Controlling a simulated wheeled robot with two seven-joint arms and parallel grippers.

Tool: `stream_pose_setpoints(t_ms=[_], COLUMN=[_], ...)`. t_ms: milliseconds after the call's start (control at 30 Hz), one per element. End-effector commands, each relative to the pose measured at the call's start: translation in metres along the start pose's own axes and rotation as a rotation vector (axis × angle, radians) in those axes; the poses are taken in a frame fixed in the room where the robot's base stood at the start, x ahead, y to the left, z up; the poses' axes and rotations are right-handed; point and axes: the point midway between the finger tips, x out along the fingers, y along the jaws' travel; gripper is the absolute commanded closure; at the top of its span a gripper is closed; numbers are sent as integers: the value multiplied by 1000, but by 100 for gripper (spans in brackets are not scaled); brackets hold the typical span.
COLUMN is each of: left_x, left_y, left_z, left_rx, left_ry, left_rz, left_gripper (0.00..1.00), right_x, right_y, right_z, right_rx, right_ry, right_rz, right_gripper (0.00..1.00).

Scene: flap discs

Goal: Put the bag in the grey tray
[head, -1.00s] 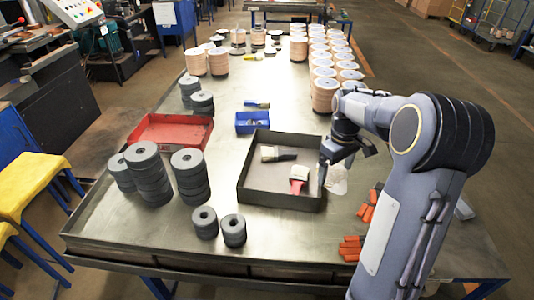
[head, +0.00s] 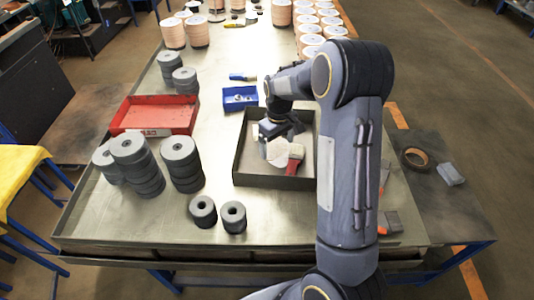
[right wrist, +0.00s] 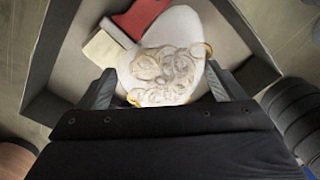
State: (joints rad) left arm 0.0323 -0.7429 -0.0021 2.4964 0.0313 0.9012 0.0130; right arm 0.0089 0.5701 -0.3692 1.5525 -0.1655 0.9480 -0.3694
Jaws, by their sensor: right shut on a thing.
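The bag (head: 278,152) is pale and see-through, with ring shapes inside. My right gripper (head: 277,133) is shut on it, and the bag hangs over the inside of the grey tray (head: 262,181). In the right wrist view the bag (right wrist: 168,65) sits between the two dark fingers of the right gripper (right wrist: 160,92), with the tray wall (right wrist: 42,55) around it. I cannot tell whether the bag touches the tray floor. My left gripper is not in view.
A red-handled brush (head: 294,161) lies in the tray close to the bag. A blue bin (head: 239,98) and a red tray (head: 156,115) stand to the left. Black disc stacks (head: 182,163) stand front left. Pale disc stacks (head: 311,43) line the back right.

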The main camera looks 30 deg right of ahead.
Motion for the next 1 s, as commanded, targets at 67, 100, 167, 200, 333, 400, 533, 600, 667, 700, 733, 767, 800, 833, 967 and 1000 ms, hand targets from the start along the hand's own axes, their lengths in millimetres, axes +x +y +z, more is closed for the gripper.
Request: stream_pose_setpoints(t_ms=[67,100,167,200,333,400,533,600,667,700,733,767,800,833,967,1000], left_x=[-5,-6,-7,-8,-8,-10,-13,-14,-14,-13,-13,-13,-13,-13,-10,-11], left_y=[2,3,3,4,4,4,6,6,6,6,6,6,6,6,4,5], left_z=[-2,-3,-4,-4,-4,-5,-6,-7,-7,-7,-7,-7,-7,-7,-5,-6], left_rx=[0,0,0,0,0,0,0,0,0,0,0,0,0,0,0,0], left_ry=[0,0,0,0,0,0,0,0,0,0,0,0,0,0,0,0], left_rz=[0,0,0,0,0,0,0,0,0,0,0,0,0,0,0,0], left_gripper=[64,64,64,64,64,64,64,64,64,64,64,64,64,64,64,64], right_x=[13,18,25,28,35,39,58,67,70,70,70,70,70,70,74,72], right_y=[-9,-12,-16,-18,-21,-24,-24,-24,-24,-24,-24,-24,-24,-24,-24,-24], right_z=[-7,-11,-15,-17,-20,-23,-22,-22,-23,-23,-23,-23,-23,-23,-23,-22], right_rx=[-4,-3,-1,-1,-1,-2,0,0,0,0,0,0,0,0,0,0], right_ry=[-5,-3,-1,0,1,1,-3,-1,1,2,3,3,2,2,2,1], right_rz=[0,0,0,0,0,0,0,0,0,0,0,0,0,0,0,0], right_gripper=[41,41,41,41,41,41,41,41,41,41,41,41,41,41,41,6])
